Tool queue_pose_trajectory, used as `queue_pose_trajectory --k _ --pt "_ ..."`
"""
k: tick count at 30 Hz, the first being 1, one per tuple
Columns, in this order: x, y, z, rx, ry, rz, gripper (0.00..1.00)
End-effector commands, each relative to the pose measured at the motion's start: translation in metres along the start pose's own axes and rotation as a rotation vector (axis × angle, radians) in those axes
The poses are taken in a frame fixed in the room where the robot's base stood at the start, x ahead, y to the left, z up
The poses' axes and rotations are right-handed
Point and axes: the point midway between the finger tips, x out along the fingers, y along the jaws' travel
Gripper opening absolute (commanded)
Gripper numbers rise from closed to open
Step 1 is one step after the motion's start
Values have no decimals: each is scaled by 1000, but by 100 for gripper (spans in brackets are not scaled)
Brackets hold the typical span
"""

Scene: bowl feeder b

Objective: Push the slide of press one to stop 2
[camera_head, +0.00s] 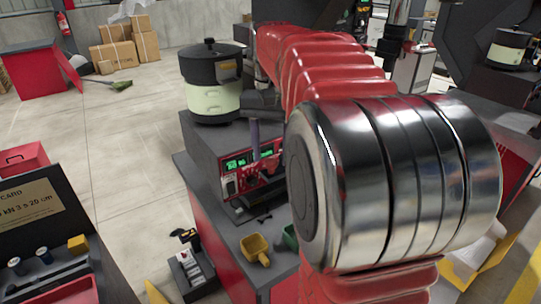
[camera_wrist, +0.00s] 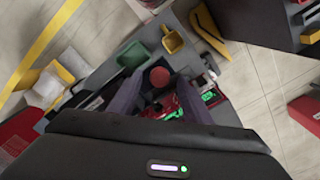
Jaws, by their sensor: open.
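A red unit with green lit displays and small controls (camera_head: 250,172) sits on a dark bench. It also shows in the wrist view (camera_wrist: 210,95), partly hidden by my gripper. My gripper (camera_wrist: 158,82) is open, its two grey-purple fingers apart. A round red-brown knob (camera_wrist: 159,76) shows between the fingers in the wrist view; I cannot tell whether they touch it. In the head view my gripper (camera_head: 254,138) hangs over the red unit, with one finger visible. I cannot make out the slide's stop marks or a label for press one.
A black and cream pot-shaped bowl (camera_head: 212,98) stands just behind my gripper. A yellow scoop (camera_head: 257,249) and a green scoop (camera_head: 290,238) lie on the bench front. A switch box (camera_head: 190,272) and a placard board (camera_head: 40,205) stand at left. My arm hides the right side.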

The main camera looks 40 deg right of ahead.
Motion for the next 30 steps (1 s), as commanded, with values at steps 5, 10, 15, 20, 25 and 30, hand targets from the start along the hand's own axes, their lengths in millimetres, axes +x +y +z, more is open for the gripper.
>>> queue_pose_trajectory --k 5,10,15,20,25,30 --pt "11 0 0 0 0 0 45" --pt "12 0 0 0 1 0 45" --pt "12 0 0 1 1 0 40" --pt "12 0 0 1 1 0 28" --pt "12 0 0 1 1 0 16" --pt "12 0 0 1 1 -1 4"
